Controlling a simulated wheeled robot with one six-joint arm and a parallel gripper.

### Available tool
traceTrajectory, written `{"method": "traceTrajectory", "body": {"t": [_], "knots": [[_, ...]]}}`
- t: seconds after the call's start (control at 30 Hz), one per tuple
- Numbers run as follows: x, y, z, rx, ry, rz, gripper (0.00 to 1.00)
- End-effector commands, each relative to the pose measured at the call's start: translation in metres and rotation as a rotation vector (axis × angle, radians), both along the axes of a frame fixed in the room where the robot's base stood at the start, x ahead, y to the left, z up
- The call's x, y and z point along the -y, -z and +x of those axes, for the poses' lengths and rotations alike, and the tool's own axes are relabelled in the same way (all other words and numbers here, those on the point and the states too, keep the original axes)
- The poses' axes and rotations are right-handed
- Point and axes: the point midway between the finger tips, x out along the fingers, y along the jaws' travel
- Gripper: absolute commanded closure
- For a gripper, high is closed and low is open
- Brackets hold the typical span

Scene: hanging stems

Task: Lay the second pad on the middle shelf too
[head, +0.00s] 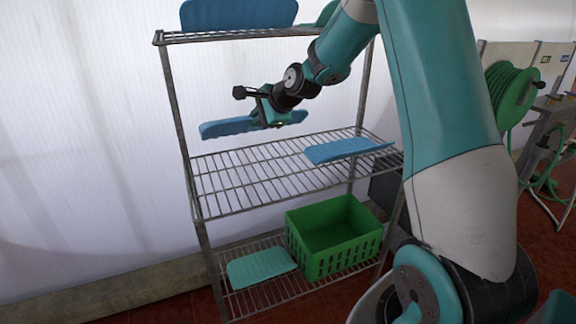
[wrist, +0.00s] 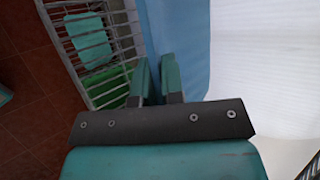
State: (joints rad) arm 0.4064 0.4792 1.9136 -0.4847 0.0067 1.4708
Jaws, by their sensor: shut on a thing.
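My gripper (head: 272,117) is shut on a blue pad (head: 226,128) and holds it in the air above the left and back part of the middle shelf (head: 245,185). In the wrist view the fingers (wrist: 158,82) have the blue pad (wrist: 185,45) running up between and beyond them; their grip line is partly hidden. Another blue pad (head: 346,150) lies on the right part of the middle shelf, tilted slightly in the picture. The wire surface left of it is bare.
The top shelf (head: 230,34) holds a blue pad (head: 238,13) and a partly hidden green one. On the bottom shelf are a teal pad (head: 261,266) and an empty-looking green crate (head: 335,235). A green hose reel (head: 512,95) stands right.

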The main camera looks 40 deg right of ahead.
Motion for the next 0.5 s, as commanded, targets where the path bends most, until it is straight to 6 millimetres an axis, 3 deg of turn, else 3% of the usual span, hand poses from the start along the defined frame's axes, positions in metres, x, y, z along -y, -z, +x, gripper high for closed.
{"method": "traceTrajectory", "body": {"t": [0.03, 0.3, 0.5], "knots": [[0.0, 0.016, -0.001, -0.008, 0.0, 0.004, 1.0], [0.001, 0.091, -0.001, -0.007, 0.002, 0.004, 1.0], [0.002, 0.125, 0.0, -0.002, 0.003, 0.001, 1.0]]}}
